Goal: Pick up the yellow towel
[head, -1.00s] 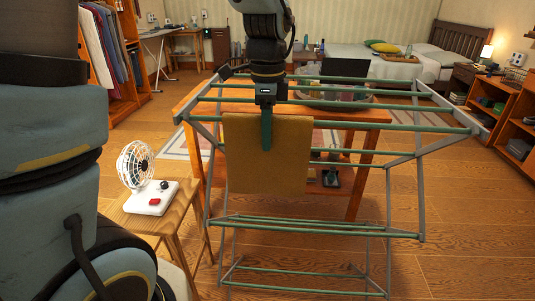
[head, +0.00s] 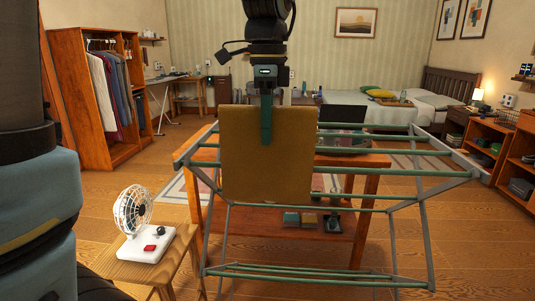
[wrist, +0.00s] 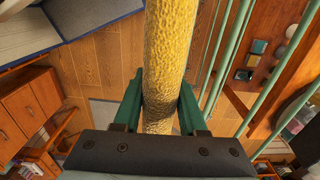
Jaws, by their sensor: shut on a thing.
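The yellow towel (head: 243,175) hangs as a flat rectangle from my gripper (head: 266,127) in the head view. It is in front of the near side of the drying rack (head: 430,174), and its top edge stands above the rack's upper rods. In the wrist view the towel (wrist: 168,60) runs as a textured yellow band between the two green fingers of my gripper (wrist: 160,106), which are shut on it. The rack's green rods (wrist: 240,75) show to the right of it. I cannot tell whether the towel's lower part touches the rack.
A wooden table (head: 365,160) stands behind the rack. A white fan (head: 138,222) stands on a small stool (head: 115,262) at left front. A wardrobe (head: 75,100), a bed (head: 350,110) and shelves (head: 520,160) stand farther back. Floor is open at right.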

